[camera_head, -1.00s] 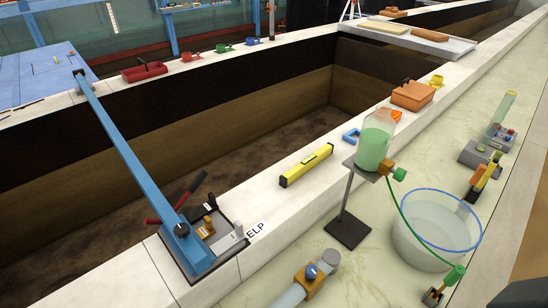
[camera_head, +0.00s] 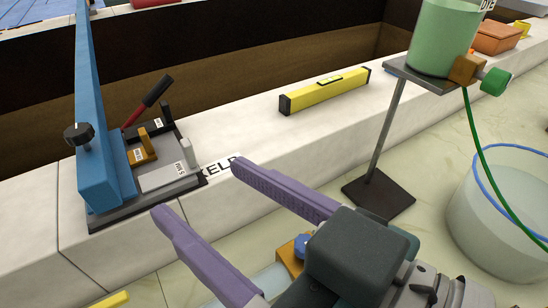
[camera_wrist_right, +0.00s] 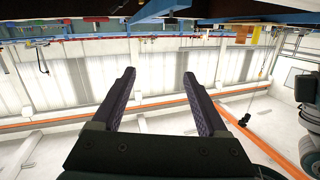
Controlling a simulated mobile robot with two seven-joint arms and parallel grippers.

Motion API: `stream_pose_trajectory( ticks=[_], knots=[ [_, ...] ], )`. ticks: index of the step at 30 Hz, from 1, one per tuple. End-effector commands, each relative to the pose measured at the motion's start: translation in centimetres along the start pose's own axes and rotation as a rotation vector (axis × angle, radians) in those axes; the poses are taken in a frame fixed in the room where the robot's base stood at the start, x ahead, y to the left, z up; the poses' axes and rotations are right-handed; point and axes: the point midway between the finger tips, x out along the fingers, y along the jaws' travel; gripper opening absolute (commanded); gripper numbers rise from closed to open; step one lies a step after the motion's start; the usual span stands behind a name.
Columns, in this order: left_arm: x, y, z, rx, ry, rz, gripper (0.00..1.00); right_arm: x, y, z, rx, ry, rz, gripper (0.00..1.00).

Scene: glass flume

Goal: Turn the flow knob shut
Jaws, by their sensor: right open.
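My right gripper (camera_head: 198,188) is open and empty, its two purple fingers spread above the counter and pointing to the upper left. In the right wrist view its fingers (camera_wrist_right: 158,74) are also apart with nothing between them. A blue knob (camera_head: 301,245) on an orange valve body (camera_head: 287,257) sits on a pale pipe (camera_head: 268,281), partly hidden by the gripper. A green knob (camera_head: 495,81) sticks out of an orange valve (camera_head: 466,69) under the green dye container (camera_head: 444,38). I cannot tell which knob is the flow knob. My left gripper is not in view.
The dye stand (camera_head: 379,194) and a clear bucket (camera_head: 505,240) with a green hose stand at the right. A yellow level (camera_head: 325,91) lies on the white ledge. A blue lever mount (camera_head: 105,180) stands at the left. The ledge between them is mostly clear.

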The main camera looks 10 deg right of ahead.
Motion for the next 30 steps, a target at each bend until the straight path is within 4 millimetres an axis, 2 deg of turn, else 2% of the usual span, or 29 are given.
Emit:
stream_pose_trajectory(
  ticks=[1,3,5,9,12,15,18,23,30],
  knots=[
    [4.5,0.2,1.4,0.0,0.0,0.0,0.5,0.6,0.8,4.5,0.002,0.037,0.03,0.77],
    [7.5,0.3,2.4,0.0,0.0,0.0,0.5,0.9,2.0,7.3,0.007,0.091,0.088,0.77],
    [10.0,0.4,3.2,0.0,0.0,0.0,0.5,1.1,3.2,9.9,0.009,0.126,0.148,0.77],
    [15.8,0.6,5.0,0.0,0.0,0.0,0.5,0.8,6.5,16.5,0.004,0.173,0.312,0.77],
    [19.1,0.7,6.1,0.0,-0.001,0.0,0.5,0.1,8.7,21.0,-0.01,0.175,0.431,0.77],
    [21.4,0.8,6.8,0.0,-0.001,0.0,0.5,-0.7,10.5,24.3,-0.027,0.165,0.53,0.77],
    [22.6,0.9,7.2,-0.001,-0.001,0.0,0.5,-1.4,11.7,26.2,-0.041,0.151,0.598,0.77],
    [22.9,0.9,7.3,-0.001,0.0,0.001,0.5,-1.6,12.6,26.9,-0.053,0.142,0.639,0.77],
    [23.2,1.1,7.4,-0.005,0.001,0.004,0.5,1.5,14.9,26.1,-0.053,0.147,0.64,0.77]
  ],
)
